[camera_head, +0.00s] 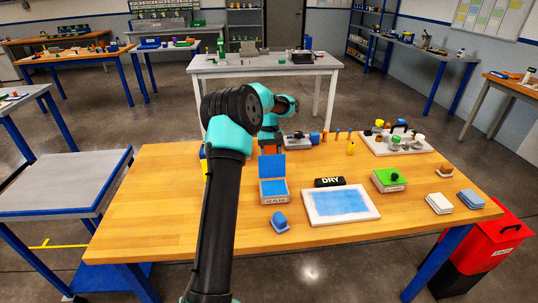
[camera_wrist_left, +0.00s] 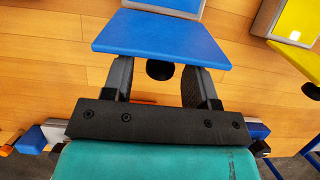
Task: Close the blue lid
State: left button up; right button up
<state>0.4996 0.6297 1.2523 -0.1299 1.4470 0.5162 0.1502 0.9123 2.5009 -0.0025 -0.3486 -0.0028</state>
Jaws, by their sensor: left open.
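The blue lid (camera_head: 271,167) stands raised at the back of its open box (camera_head: 273,198), which has a white label on the front. In the left wrist view the blue lid (camera_wrist_left: 160,40) is close ahead, with a black knob (camera_wrist_left: 160,69) on its near side. My left gripper (camera_wrist_left: 158,82) is open, with one finger on each side of the knob; the fingertips are partly hidden by the lid. I cannot tell whether they touch. In the head view my left arm reaches over the table to behind the lid. My right gripper is out of view.
A green-lidded box (camera_head: 389,180) and a white-framed blue tray (camera_head: 340,205) with a DRY sign (camera_head: 329,182) are right of the box. A blue lump (camera_head: 280,220) lies in front.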

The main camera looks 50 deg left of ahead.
pick_arm(q)
grip_shut()
dwell(0.4)
jog(key=shift+d, duration=0.1)
